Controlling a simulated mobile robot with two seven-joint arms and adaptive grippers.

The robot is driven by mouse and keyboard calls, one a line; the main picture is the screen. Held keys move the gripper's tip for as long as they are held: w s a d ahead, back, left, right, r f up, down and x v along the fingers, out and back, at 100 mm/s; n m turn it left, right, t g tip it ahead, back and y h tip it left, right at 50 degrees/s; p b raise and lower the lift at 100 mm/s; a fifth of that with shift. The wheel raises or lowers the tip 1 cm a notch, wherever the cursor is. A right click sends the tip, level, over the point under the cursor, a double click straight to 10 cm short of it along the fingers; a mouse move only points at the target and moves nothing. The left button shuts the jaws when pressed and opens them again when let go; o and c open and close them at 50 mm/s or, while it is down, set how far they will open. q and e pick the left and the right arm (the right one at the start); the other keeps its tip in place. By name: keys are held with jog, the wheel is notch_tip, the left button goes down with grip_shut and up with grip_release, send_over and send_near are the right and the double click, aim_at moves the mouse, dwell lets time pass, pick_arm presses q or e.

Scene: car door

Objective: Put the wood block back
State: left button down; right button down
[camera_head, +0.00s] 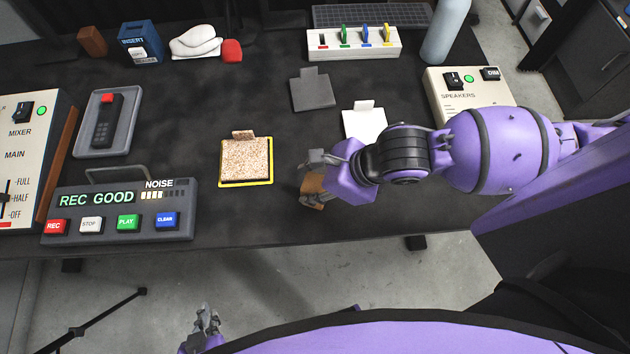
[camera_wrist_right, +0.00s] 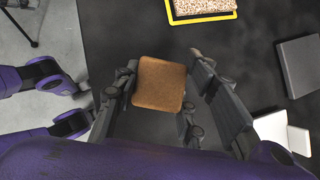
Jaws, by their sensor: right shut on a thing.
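The wood block is a brown piece (camera_wrist_right: 158,85) between the fingers of my right gripper (camera_wrist_right: 165,88) in the right wrist view. In the head view the block (camera_head: 312,189) shows under the right gripper (camera_head: 312,172), near the table's front edge, right of the speckled tile. My right gripper is shut on it. Whether the block touches the table is unclear. Another brown wooden block (camera_head: 92,41) stands at the back left. My left gripper (camera_head: 206,318) is low in the head view, off the table's front; its fingers are too small to judge.
A speckled tile (camera_head: 246,162) with a yellow border lies left of the right gripper. Dark (camera_head: 313,92) and white (camera_head: 364,124) tiles lie behind. A recorder panel (camera_head: 120,212), a tray (camera_head: 129,136), a blue insert box (camera_head: 140,43) and a speakers box (camera_head: 462,94) surround the open black tabletop.

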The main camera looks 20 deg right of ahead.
jog(key=shift+w+f, duration=0.1)
jog(key=shift+f, duration=0.1)
jog(key=c, duration=1.4)
grip_release()
jog(key=shift+d, duration=0.1)
jog(key=o, duration=0.3)
pick_arm(q)
jog(key=shift+s+f, duration=0.2)
jog(key=shift+s, duration=0.25)
pick_arm(e)
jog(key=shift+r, duration=0.5)
pick_arm(q)
jog(key=shift+w+d+r+p, duration=0.1)
jog(key=shift+w+r+p, duration=0.15)
jog(key=shift+r+p, duration=0.45)
jog(key=shift+w+d+r+p, duration=0.15)
jog(key=shift+w+r+p, duration=0.1)
jog(key=shift+r+p, duration=0.45)
jog(key=shift+w+d+r+p, duration=0.1)
jog(key=shift+w+r+p, duration=0.15)
jog(key=shift+r+p, duration=0.4)
pick_arm(e)
jog(key=v, duration=1.1)
jog(key=shift+s+d, duration=0.2)
jog(key=shift+s, duration=0.1)
jog(key=shift+r, duration=0.1)
